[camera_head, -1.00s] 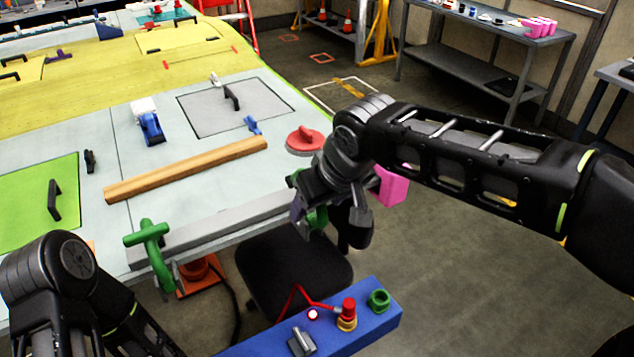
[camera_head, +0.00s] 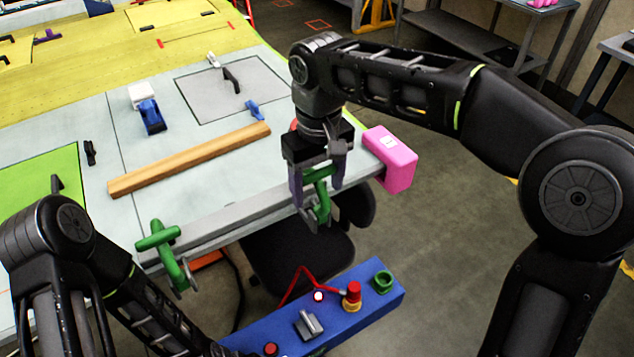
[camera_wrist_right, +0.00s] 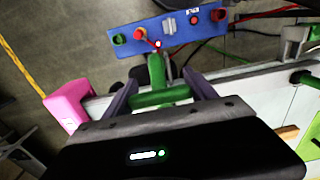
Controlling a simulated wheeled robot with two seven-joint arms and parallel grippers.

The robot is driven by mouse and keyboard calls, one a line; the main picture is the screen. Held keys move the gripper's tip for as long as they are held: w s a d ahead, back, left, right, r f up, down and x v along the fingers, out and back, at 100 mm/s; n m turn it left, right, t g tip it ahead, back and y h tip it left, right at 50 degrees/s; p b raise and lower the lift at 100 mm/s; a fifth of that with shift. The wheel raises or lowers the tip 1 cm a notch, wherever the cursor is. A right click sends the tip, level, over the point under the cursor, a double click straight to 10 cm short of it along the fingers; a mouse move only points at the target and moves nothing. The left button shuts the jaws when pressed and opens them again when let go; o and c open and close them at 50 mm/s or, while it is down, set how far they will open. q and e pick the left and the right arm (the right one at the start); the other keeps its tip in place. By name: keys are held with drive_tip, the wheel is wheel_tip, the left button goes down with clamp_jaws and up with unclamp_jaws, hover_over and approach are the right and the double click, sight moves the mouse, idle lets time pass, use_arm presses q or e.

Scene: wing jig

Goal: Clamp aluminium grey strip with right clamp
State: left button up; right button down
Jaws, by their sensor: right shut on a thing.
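The aluminium grey strip (camera_head: 240,214) lies along the near edge of the wing table. A green clamp (camera_head: 160,243) sits on its left end. The right green clamp (camera_head: 320,201) is at the strip's right end, and my right gripper (camera_head: 316,186) is shut on it. In the right wrist view the green clamp (camera_wrist_right: 157,85) stands between the fingers of my right gripper (camera_wrist_right: 160,93). Whether its jaws press on the strip cannot be told. My left arm shows at lower left, but its gripper is outside the view.
A pink block (camera_head: 392,160) sits at the table's right corner. A blue control box (camera_head: 350,318) with buttons stands in front of the table. A wooden bar (camera_head: 190,160), a blue and white tool (camera_head: 150,115) and a grey panel (camera_head: 215,90) lie farther back on the table.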

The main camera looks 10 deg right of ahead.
drive_tip(key=shift+c, duration=1.4)
unclamp_jaws()
